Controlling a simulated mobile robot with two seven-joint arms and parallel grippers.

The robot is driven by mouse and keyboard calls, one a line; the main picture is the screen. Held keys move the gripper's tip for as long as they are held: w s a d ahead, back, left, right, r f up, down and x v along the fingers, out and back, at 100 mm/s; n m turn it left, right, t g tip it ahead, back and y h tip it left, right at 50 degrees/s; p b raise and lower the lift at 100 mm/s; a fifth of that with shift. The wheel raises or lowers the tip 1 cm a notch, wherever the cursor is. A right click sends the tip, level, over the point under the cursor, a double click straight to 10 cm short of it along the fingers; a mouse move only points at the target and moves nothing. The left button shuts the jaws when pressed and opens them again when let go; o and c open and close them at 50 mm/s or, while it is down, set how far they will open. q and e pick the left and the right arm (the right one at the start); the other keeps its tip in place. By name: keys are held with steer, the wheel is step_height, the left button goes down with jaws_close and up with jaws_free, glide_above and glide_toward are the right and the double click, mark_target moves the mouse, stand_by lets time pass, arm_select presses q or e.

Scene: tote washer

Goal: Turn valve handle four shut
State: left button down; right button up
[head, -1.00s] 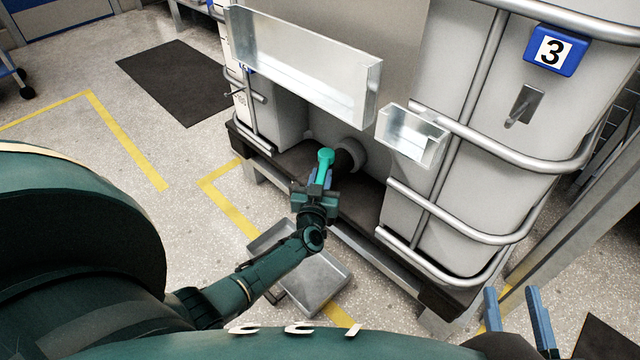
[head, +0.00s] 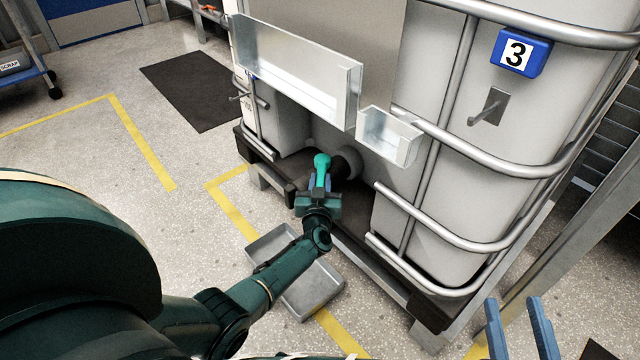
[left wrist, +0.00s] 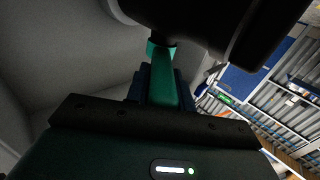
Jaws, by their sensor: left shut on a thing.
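A green valve handle (head: 322,162) sits at the dark outlet valve (head: 346,162), low on the front of the white tank. No number shows on this valve; the tank's side carries a blue plate with a 3 (head: 517,53). My left gripper (head: 320,184) is shut on the handle, its blue fingers on either side of it. The left wrist view shows the green handle (left wrist: 164,80) between the fingers, running up to the black valve body (left wrist: 200,25). My right gripper (head: 520,328) is at the bottom right, fingers apart, empty.
A grey drip tray (head: 318,290) lies on the floor below my left arm. Metal brackets (head: 300,75) jut from the tank above the valve, and tube rails (head: 450,225) wrap its right side. A dark mat (head: 195,88) and open floor lie to the left.

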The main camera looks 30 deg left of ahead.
stand_by(0.3)
arm_select(q)
steer(key=c, duration=1.2)
jaws_free()
